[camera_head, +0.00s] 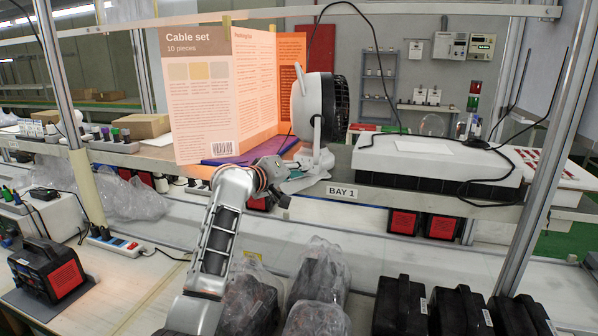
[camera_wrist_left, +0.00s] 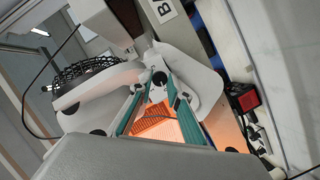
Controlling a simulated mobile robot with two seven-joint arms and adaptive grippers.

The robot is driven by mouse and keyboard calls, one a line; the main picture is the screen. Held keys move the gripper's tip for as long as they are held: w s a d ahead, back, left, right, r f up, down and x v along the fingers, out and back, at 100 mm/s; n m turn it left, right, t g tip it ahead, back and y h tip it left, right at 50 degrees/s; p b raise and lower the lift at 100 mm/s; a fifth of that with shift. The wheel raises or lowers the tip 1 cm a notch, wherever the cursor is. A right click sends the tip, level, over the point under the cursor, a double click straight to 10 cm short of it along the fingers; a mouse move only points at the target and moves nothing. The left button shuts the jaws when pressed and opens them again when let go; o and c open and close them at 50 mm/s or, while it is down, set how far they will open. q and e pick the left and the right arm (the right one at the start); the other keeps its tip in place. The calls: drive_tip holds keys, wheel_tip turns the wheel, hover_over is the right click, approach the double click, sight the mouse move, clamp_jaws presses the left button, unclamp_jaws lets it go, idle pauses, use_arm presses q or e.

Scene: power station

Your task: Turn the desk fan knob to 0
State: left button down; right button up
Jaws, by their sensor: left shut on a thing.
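The desk fan (camera_head: 312,102) stands on the shelf beside an open cardboard display, its white back to the left and black grille to the right. In the left wrist view the fan (camera_wrist_left: 125,77) shows tilted, with its grille at left and white stand around the fingertips. My left gripper (camera_head: 292,170) is at the fan's base. In the wrist view its teal-edged fingers (camera_wrist_left: 157,80) converge on a small dark knob (camera_wrist_left: 159,77) and are shut on it. The knob's setting and markings cannot be read. My right gripper is not in view.
The Cable set display (camera_head: 205,110) stands close left of the fan. A white box (camera_head: 440,160) with black cables lies to the right. A metal post (camera_head: 550,160) rises further right. Wrapped items (camera_head: 320,270) and black cases (camera_head: 400,305) stand on the lower surface in front.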

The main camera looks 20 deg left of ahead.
use_arm(q)
drive_tip(key=c, duration=2.2)
unclamp_jaws()
